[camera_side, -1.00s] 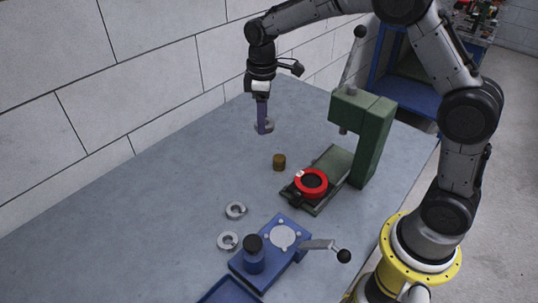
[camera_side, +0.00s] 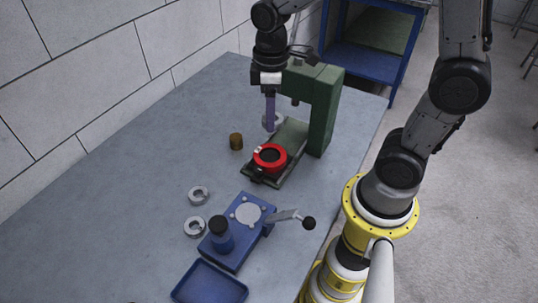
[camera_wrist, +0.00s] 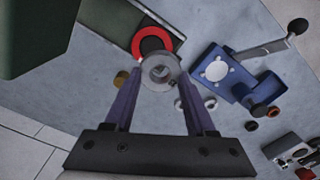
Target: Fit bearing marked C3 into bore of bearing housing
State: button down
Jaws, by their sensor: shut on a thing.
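My gripper (camera_side: 270,119) is shut on a grey metal bearing (camera_side: 273,121). In the wrist view the bearing ring (camera_wrist: 160,72) sits between the tips of my two purple fingers; its marking cannot be read. The red ring-shaped housing (camera_side: 257,160) with a dark bore lies on the base of the green press. My gripper and the bearing are above and behind it, apart from it. In the wrist view the red housing (camera_wrist: 137,40) is just beyond the bearing, which hides part of it.
The green press (camera_side: 324,112) stands right of my gripper. A brass cylinder (camera_side: 236,141) stands left of the housing. Two loose grey rings (camera_side: 198,195) (camera_side: 194,227) lie nearer the front, beside a blue fixture (camera_side: 238,245) with a lever. A blue tray (camera_side: 208,284) is in front. The table's left is clear.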

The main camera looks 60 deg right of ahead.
jog(key=s, duration=1.2)
send_over(268, 156)
notch_tip(268, 156, down, 8)
jog(key=shift+s+f, duration=0.1)
jog(key=shift+f, duration=1.6)
jog(key=shift+f, duration=0.6)
jog(key=shift+c, duration=1.1)
grip_release()
jog(key=shift+r, duration=0.1)
